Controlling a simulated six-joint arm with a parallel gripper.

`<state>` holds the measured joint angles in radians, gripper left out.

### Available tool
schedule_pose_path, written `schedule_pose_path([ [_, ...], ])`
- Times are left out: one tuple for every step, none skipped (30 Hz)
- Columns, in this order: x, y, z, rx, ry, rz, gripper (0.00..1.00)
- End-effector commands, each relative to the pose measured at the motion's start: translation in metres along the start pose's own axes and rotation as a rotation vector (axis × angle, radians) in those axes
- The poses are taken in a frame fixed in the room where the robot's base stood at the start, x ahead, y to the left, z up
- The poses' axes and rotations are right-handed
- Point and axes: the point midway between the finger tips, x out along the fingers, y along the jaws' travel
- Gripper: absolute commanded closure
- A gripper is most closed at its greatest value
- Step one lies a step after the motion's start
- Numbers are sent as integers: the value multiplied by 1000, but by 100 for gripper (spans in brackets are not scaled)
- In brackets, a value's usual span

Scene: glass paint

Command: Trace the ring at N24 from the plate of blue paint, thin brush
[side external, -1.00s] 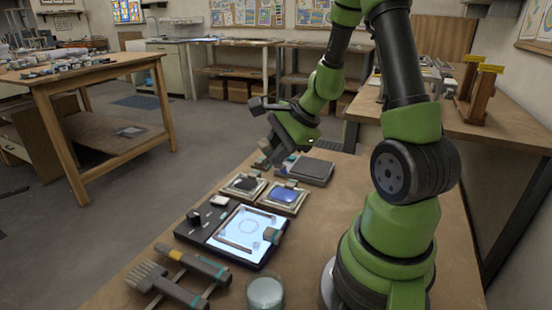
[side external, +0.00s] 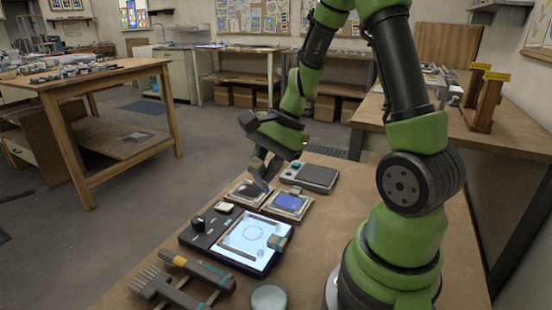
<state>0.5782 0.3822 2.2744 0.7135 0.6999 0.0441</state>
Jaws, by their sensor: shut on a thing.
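My gripper (side external: 262,172) points down over the back of the workbench, shut on a slim dark thing that looks like a brush. Its tip is near the plate of dark paint (side external: 246,194), and I cannot tell whether it touches. The plate of blue paint (side external: 288,202) lies just to the right, a square pale-rimmed plate with a blue patch. In front of the plates, a lit glass panel (side external: 262,250) carries a faint ring (side external: 254,232) and smaller marks. I cannot read the label N24.
A grey flat device (side external: 318,176) lies behind the plates. A black knob (side external: 198,222) is left of the panel. Tools, including a wide brush (side external: 152,281), lie on a rack at front left. A round glass jar (side external: 269,297) stands at the front.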

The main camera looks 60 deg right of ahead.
Motion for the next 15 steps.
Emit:
schedule_pose_path([
  [3, 2, 14, -100, -24, 64, 100],
  [4, 5, 22, -159, -38, 107, 100],
  [6, 10, 32, -244, -54, 166, 100],
  [6, 14, 38, -309, -65, 211, 100],
  [7, 19, 44, -376, -75, 256, 100],
  [7, 25, 51, -464, -84, 315, 100],
  [6, 30, 54, -529, -89, 356, 100],
  [5, 35, 57, -592, -92, 396, 100],
  [4, 40, 60, -669, -95, 444, 100],
  [2, 43, 61, -722, -94, 475, 100],
  [1, 46, 61, -770, -93, 504, 100],
  [-1, 49, 61, -828, -91, 536, 100],
  [-2, 51, 61, -864, -89, 556, 100],
  [-4, 52, 61, -895, -87, 574, 100],
  [-5, 54, 60, -929, -85, 593, 100],
])
